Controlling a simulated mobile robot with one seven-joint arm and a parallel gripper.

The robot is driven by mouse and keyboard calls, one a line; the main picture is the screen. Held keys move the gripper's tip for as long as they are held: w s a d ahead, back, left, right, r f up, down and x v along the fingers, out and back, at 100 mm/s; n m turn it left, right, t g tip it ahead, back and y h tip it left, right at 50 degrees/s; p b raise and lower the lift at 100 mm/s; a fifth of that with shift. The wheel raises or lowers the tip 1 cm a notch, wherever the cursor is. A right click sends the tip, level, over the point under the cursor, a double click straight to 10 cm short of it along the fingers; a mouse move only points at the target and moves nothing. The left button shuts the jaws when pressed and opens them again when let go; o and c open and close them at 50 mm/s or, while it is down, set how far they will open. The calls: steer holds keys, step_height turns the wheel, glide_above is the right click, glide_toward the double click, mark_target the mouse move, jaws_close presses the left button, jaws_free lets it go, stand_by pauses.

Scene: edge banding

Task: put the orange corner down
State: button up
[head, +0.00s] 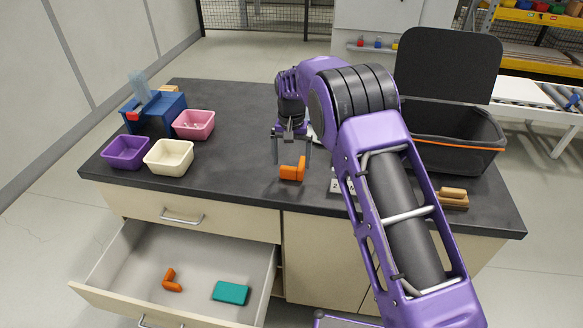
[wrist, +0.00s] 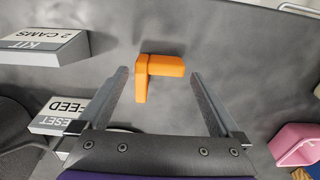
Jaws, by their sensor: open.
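The orange corner (head: 293,170) is an L-shaped piece lying on the dark worktop near its front edge. In the wrist view the orange corner (wrist: 158,70) shows between and just beyond my fingertips. My gripper (head: 291,160) is open above the worktop, behind the corner in the head view. In the wrist view both fingers of my gripper (wrist: 158,75) are spread wide, and neither touches the corner.
Purple (head: 126,152), cream (head: 169,157) and pink (head: 194,124) bins stand at left by a blue device (head: 157,112). A black lidded bin (head: 455,145) stands right. The open drawer (head: 205,265) holds a darker orange corner (head: 171,280) and teal block (head: 231,292). Signs (wrist: 45,48) lie nearby.

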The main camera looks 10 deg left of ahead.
mark_target(291, 167)
step_height(291, 167, up, 8)
stand_by(0.5)
